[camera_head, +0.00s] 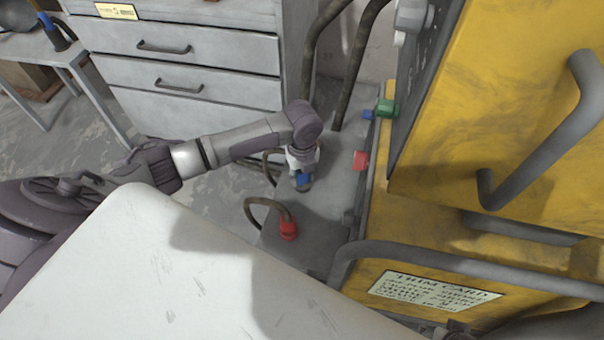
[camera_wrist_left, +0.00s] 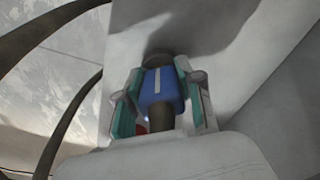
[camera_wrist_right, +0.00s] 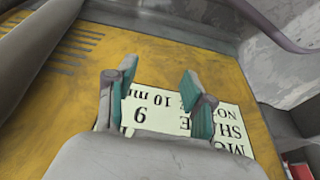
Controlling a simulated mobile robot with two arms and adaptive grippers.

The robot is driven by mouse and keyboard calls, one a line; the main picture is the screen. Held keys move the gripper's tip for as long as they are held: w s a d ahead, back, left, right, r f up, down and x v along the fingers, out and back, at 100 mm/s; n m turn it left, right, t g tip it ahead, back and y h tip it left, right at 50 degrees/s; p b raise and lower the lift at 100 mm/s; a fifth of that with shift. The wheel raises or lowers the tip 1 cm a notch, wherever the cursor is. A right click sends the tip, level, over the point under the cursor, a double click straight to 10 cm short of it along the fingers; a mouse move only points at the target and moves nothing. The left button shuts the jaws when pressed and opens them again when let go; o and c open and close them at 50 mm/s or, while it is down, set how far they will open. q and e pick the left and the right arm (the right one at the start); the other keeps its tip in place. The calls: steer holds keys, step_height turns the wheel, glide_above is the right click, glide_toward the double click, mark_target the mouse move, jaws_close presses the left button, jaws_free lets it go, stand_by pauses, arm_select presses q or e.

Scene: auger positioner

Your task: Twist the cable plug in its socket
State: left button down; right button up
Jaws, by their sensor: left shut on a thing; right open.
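My left gripper (camera_head: 303,160) is shut on a blue cable plug (camera_head: 303,180) above the grey surface beside the yellow machine. In the left wrist view the blue plug (camera_wrist_left: 160,90) sits between the two teal finger pads, its dark cable running toward the camera. A dark round part shows at its far end; whether it touches a socket I cannot tell. A red plug (camera_head: 288,229) with a cable rests nearer the white table. On the machine's side are a blue fitting (camera_head: 369,114), a green one (camera_head: 386,108) and a red one (camera_head: 361,160). My right gripper (camera_wrist_right: 160,85) is open and empty.
The yellow machine (camera_head: 520,90) with grey handle bars fills the right. A white tabletop (camera_head: 170,270) lies in front, and a grey drawer cabinet (camera_head: 185,60) stands behind. Dark cables hang near the cabinet. A printed card (camera_wrist_right: 170,115) lies beyond the right gripper on a yellow surface.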

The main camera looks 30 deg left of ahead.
arm_select(q)
steer(key=shift+m, duration=0.5)
steer(key=shift+m+p, duration=0.5)
steer(key=shift+m, duration=0.3)
steer(key=shift+f+m, duration=0.1)
steer(key=shift+m, duration=0.6)
steer(key=c, duration=0.7)
jaws_free()
steer(key=shift+o, duration=0.2)
arm_select(e)
step_height(320, 180, down, 6)
steer(key=shift+s+a+r, duration=0.1)
steer(key=shift+r, duration=0.15)
